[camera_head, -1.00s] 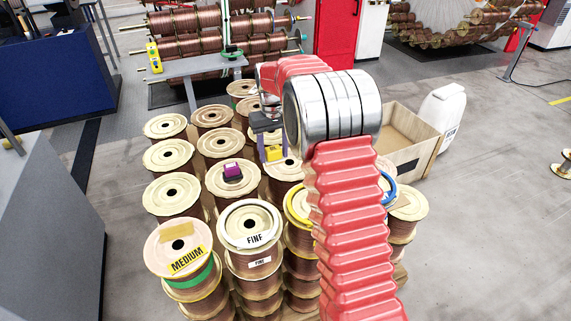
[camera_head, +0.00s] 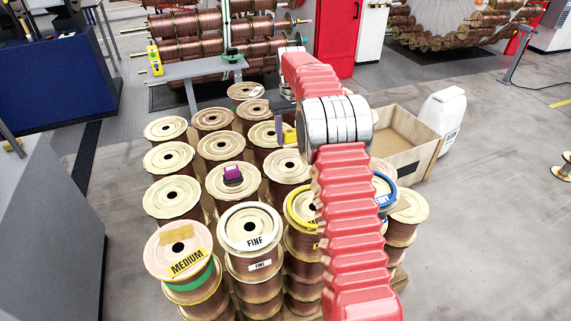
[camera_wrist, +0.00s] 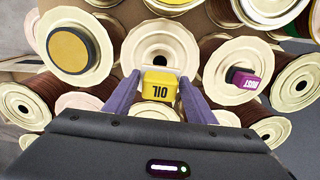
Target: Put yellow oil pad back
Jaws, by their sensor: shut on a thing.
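My gripper (camera_wrist: 160,92) is shut on the yellow oil pad (camera_wrist: 160,85), which has a pale top edge and dark OIL lettering. The pad sits between the two purple fingers, in front of a spool (camera_wrist: 159,50) in the wrist view. In the head view the yellow pad (camera_head: 289,134) shows as a small patch above the spools, beside my red arm. Most of my gripper is hidden there.
A purple block (camera_head: 232,173) rests on a nearby spool. A grey bench (camera_head: 192,69) bears a yellow device (camera_head: 155,59) and a green item (camera_head: 232,57). Spool stacks fill the middle. An open wooden box (camera_head: 410,165) and a white jug (camera_head: 444,110) stand right.

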